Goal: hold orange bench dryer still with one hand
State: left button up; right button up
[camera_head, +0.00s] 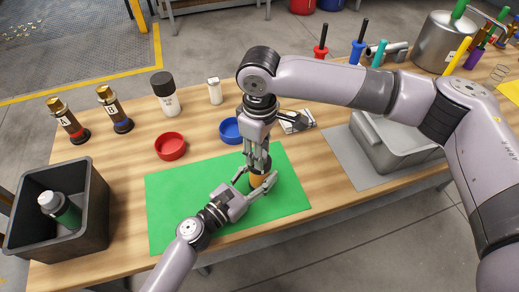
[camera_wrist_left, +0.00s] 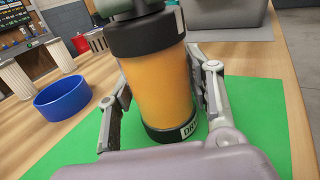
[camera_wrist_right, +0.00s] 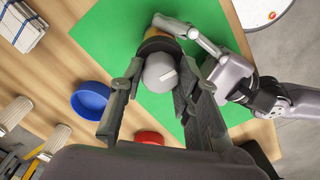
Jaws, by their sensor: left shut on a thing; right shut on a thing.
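The orange bench dryer (camera_head: 258,179) is an upright cylinder with black ends, standing on the green mat (camera_head: 180,205). In the left wrist view the dryer (camera_wrist_left: 158,88) fills the middle, with a partly cut-off label at its foot. My left gripper (camera_head: 255,184) has its fingers on both sides of the dryer's body and is shut on it. My right gripper (camera_head: 257,160) reaches down from above and is shut on a grey round piece (camera_wrist_right: 158,73) at the dryer's top. The right wrist view shows this piece between the fingers, with a white mark. The join below it is hidden.
A blue dish (camera_head: 231,130) and a red dish (camera_head: 170,146) sit behind the mat. A dark bin (camera_head: 85,213) holding a bottle stands at left, a grey tray (camera_head: 400,150) at right. The mat's left part is clear.

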jog(key=c, duration=0.3)
jog(key=shift+m, duration=0.4)
jog(key=m, duration=1.3)
jog(key=shift+m, duration=2)
